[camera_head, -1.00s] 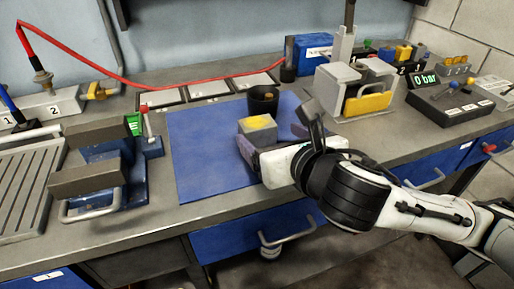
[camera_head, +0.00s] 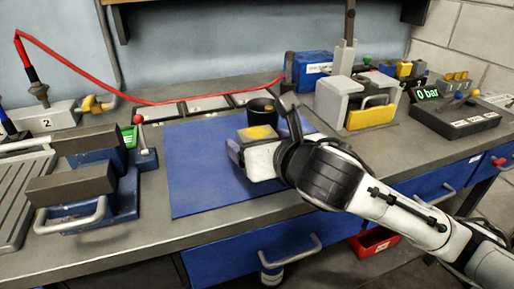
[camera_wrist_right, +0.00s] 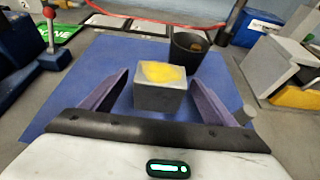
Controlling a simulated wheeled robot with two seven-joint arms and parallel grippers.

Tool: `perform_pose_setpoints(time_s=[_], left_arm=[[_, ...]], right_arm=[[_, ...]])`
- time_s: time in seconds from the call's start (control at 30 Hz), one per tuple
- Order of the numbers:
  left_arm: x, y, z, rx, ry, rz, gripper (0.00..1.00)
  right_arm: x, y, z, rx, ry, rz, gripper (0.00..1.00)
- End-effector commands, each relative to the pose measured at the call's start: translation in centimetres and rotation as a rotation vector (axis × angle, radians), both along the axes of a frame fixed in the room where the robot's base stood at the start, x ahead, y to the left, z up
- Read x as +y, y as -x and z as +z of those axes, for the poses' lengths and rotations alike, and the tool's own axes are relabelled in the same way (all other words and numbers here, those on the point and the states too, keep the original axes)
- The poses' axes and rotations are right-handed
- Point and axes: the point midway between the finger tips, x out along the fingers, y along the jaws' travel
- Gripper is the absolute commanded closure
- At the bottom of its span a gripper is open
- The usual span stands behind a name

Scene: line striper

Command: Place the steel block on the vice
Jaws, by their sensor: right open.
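The steel block (camera_head: 258,133), grey with a yellow patch on top, sits on the blue mat (camera_head: 200,185). It also shows in the right wrist view (camera_wrist_right: 160,95), where it stands between the two fingers of my right gripper (camera_wrist_right: 158,92), with gaps at both sides. The right gripper (camera_head: 242,147) is open and low over the mat; its white body hides part of the block in the head view. The vice (camera_head: 110,190), blue with two dark grey jaws and a gap between them, stands at the left of the bench. My left gripper is not in view.
A black cup (camera_head: 262,106) stands just behind the block. A red-knobbed lever (camera_head: 139,120) rises beside the vice. The mat's left part is clear. A red bin (camera_head: 375,242) is below the bench.

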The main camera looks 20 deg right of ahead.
Motion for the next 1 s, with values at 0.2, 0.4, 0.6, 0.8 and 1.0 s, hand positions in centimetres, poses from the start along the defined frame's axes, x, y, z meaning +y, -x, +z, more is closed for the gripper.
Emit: perform_pose_setpoints(time_s=[0.2,0.4,0.6,0.8,1.0], left_arm=[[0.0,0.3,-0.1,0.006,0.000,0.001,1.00],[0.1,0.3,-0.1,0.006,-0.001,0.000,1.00],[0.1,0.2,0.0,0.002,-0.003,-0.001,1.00],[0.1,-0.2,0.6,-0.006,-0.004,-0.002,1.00],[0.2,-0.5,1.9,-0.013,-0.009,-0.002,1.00]], right_arm=[[0.0,0.0,0.0,0.000,0.000,0.000,0.38],[0.0,0.1,0.0,0.000,0.000,0.000,0.72],[0.0,0.0,0.3,-0.006,-0.002,0.001,0.88],[0.0,0.0,1.4,-0.009,-0.003,0.000,0.88],[0.0,0.0,5.3,-0.013,-0.003,0.000,0.88]])
